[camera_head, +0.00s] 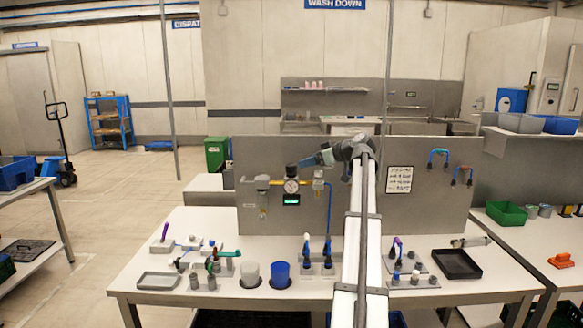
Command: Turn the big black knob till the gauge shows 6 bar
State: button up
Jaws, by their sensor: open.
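A round white-faced gauge (291,186) sits on the grey upright panel (220,150), part of a brass and grey air unit. A small dark display (291,199) with green figures is just below it; both readings are too small to make out. A black knob (292,170) shows just above the gauge. My gripper (306,162) is open and points left, close to the right of the knob. I cannot tell whether it touches the knob. My arm comes up from the bottom and bends left at the top of the panel.
Grey-lidded units (318,180) and a blue hose stand right of the gauge. A printed notice (399,180) hangs on the panel's right.

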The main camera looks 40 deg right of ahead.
aim_at(293, 165)
jog(key=x, duration=0.9)
jog(key=shift+f, duration=0.1)
jog(key=c, duration=1)
jog(key=shift+o, duration=0.2)
